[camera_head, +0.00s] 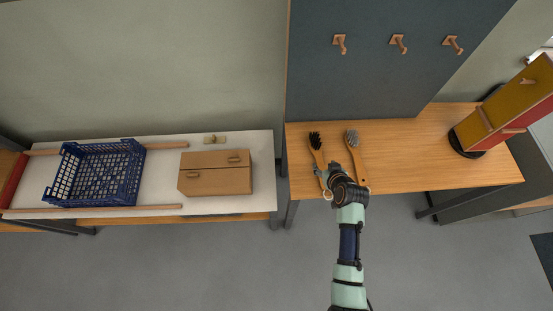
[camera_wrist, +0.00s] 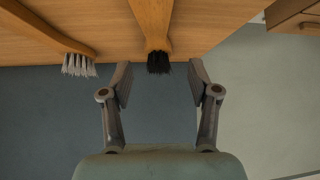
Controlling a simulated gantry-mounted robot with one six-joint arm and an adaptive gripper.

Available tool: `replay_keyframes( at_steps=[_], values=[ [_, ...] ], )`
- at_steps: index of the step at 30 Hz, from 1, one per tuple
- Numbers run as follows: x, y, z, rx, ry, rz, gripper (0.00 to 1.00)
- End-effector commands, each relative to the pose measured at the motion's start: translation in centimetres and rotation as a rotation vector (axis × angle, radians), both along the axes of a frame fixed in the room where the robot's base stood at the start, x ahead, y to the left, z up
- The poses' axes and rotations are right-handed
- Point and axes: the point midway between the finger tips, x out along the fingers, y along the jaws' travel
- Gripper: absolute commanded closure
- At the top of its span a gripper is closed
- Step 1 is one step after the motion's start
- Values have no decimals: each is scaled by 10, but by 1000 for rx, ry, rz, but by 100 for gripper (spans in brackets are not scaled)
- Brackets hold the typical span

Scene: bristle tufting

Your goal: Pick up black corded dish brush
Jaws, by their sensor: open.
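The black-bristled dish brush (camera_head: 316,142) lies on the wooden table with its bristle end toward the grey panel. Its wooden handle runs toward my arm and is partly hidden by it. A pale loop, perhaps its cord, shows near the table's front edge. My gripper (camera_head: 331,178) is over this handle. In the wrist view, my gripper (camera_wrist: 159,72) is open and empty, and the black brush (camera_wrist: 152,22) appears between its fingers, with dark bristles. I cannot tell how far the fingers are above it.
A second brush with grey bristles (camera_head: 353,142) lies close to the right; it also shows in the wrist view (camera_wrist: 50,30). The wooden table (camera_head: 410,160) is clear between it and the yellow-red box (camera_head: 505,105). A blue crate (camera_head: 62,178) and wooden box (camera_head: 215,178) stand left.

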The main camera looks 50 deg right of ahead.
Motion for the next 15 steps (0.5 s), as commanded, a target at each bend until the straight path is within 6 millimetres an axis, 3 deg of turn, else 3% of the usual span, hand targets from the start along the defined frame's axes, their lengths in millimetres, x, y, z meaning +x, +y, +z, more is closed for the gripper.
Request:
replay_keyframes(
  at_steps=[11, 15],
  values=[
    [17, -12, -20, -1, -1, 1, 39],
    [30, -20, -39, 1, 0, 4, 39]
  ],
)
